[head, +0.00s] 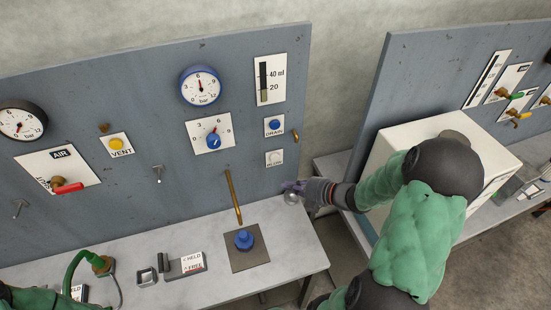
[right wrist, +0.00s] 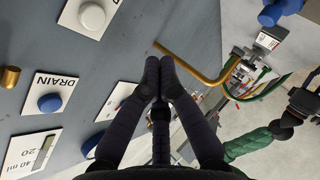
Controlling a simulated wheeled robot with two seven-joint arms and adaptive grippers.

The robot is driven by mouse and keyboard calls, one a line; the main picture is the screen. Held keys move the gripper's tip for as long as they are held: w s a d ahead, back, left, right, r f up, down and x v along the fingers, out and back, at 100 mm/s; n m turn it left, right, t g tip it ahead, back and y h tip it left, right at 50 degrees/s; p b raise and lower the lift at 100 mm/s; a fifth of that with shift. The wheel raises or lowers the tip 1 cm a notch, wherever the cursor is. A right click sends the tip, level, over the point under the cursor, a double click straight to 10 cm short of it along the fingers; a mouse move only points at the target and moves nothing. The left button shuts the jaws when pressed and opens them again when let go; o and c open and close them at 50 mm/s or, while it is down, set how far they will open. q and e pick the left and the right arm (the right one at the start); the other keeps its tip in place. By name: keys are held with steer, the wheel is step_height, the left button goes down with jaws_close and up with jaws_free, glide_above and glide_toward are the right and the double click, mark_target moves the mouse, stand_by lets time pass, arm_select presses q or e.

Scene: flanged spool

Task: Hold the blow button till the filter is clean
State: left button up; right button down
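The white blow button (head: 274,158) sits on a small white plate on the grey panel, below the blue DRAIN button (head: 274,125). Its label is hard to read. A white round button (right wrist: 92,16) on a white plate shows at the top of the right wrist view. My right gripper (head: 291,187) is below and right of the blow button, apart from it, near the bench's right end. Its fingertips (right wrist: 159,62) are together and hold nothing visible. My left arm shows at the lower left, but its fingers cannot be made out. I cannot identify the filter.
A brass pipe (head: 233,197) rises beside a blue knob (head: 244,240) on the bench. A level gauge (head: 270,80), a dial gauge (head: 201,86) and a yellow VENT button (head: 116,144) are on the panel. A white box (head: 402,143) stands right, partly behind my right arm.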

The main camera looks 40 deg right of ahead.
mark_target(275, 158)
steer(key=w+d, duration=0.2)
steer(key=w, duration=0.6)
steer(key=shift+w+d, duration=0.25)
steer(key=shift+d, duration=0.1)
steer(key=shift+w, duration=0.1)
stand_by(1.4)
steer(key=shift+w+d, duration=0.1)
steer(key=shift+w, duration=0.2)
steer(key=shift+w+d, duration=0.15)
steer(key=shift+w, duration=0.3)
stand_by(1.9)
steer(key=shift+s, duration=0.15)
steer(key=shift+s+a, duration=0.25)
steer(key=shift+s, duration=0.45)
